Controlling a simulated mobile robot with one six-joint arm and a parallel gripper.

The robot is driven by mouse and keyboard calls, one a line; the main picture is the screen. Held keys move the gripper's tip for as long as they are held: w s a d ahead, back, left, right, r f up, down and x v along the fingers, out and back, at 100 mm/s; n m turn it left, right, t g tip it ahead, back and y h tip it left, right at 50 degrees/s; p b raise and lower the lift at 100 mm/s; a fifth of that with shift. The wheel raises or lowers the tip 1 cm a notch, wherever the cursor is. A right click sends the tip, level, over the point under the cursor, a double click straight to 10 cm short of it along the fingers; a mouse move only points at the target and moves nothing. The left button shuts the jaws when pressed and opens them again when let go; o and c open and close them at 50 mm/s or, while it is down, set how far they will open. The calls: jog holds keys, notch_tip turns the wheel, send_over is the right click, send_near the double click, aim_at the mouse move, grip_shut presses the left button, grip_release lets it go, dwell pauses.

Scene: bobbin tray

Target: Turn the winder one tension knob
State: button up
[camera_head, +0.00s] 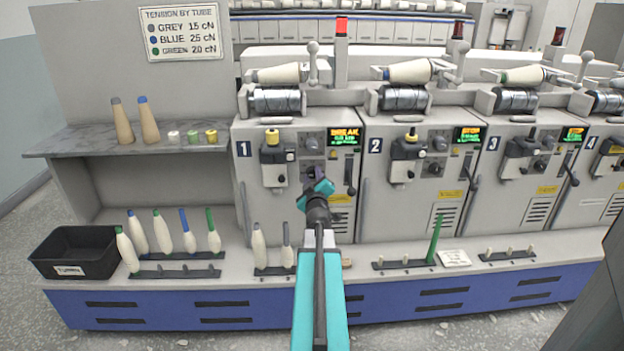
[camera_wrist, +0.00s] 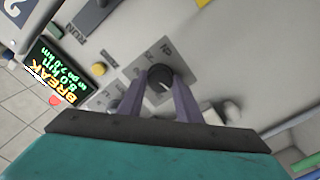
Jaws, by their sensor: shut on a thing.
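Winder one (camera_head: 250,190), marked "1", is the leftmost unit in the head view. Its display (camera_head: 345,137) reads BREAK; the display is also at the left of the wrist view (camera_wrist: 57,80). In the wrist view, the round black tension knob (camera_wrist: 160,76) sits on a grey marked plate (camera_wrist: 146,66) with a light pointer line on its face. My gripper (camera_wrist: 162,88) has its two fingers on either side of this knob, shut on it. In the head view my gripper (camera_head: 314,181) is against the front of winder one and covers the knob.
Winders two (camera_head: 400,200) and three (camera_head: 512,200) stand to the right. A lever (camera_head: 350,178) is close to my gripper. Tubes stand on pegs along the lower ledge, with a black bin (camera_head: 75,252) at left.

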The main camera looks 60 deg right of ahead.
jog(key=o, duration=1)
jog(key=shift+s+d, duration=0.15)
jog(key=shift+d, duration=0.05)
jog(key=shift+o, duration=0.2)
jog(key=shift+a, duration=0.1)
jog(key=shift+a, duration=0.1)
jog(key=p+v, duration=0.2)
jog(key=v, duration=0.3)
jog(key=shift+s+a+r+p, duration=0.1)
jog(key=shift+a+p, duration=0.25)
jog(key=shift+a, duration=0.05)
jog(key=shift+s+a+p, duration=0.1)
jog(key=shift+a+p, duration=0.05)
jog(key=shift+p, duration=0.45)
jog(key=p+v, duration=0.1)
jog(key=p, duration=0.3)
jog(key=shift+s+a+p, duration=0.2)
jog(key=shift+s+p, duration=0.05)
jog(key=shift+p, duration=0.15)
